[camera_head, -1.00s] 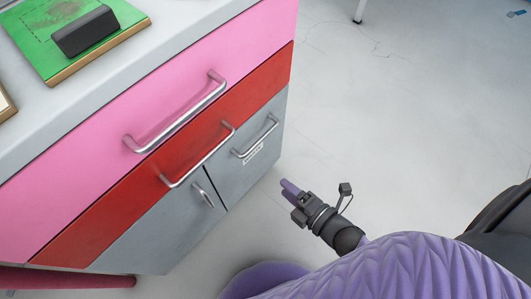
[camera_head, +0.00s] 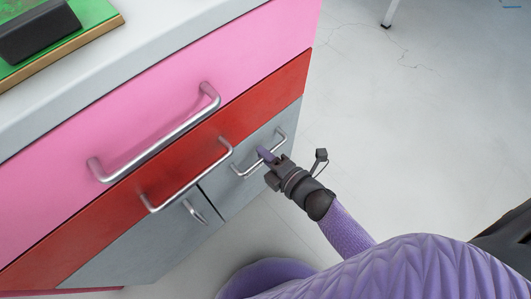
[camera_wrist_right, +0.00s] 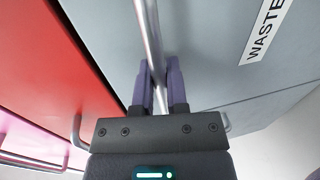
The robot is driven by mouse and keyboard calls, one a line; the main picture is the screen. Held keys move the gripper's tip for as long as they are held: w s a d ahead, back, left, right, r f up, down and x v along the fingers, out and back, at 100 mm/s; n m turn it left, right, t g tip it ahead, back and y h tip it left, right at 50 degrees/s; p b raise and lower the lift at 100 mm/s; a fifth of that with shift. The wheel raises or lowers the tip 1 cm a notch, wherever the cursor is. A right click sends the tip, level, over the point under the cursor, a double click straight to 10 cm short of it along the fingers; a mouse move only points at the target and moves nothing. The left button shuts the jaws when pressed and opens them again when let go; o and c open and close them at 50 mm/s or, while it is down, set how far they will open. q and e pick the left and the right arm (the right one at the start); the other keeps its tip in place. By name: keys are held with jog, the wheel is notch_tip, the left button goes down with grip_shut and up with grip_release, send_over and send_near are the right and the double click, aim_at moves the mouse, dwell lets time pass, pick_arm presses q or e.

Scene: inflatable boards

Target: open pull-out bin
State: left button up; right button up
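The pull-out bin is the grey front (camera_head: 262,172) at the lower right of the cabinet. It stands flush with the cabinet face. In the right wrist view its label (camera_wrist_right: 265,32) starts with "WASTE". Its metal bar handle (camera_head: 281,137) runs along the front. My right gripper (camera_head: 265,154) is at this handle. In the right wrist view my purple fingers (camera_wrist_right: 158,88) sit close on both sides of the bar (camera_wrist_right: 148,35) and look shut on it. My left gripper is not in view.
A red drawer (camera_head: 292,82) and a pink drawer (camera_head: 255,50) with bar handles are above. A grey door (camera_head: 150,240) with a small handle is to the left. A green board (camera_head: 85,22) with a dark block lies on the counter. The floor (camera_head: 400,110) to the right is clear.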

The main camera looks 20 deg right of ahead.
grip_shut()
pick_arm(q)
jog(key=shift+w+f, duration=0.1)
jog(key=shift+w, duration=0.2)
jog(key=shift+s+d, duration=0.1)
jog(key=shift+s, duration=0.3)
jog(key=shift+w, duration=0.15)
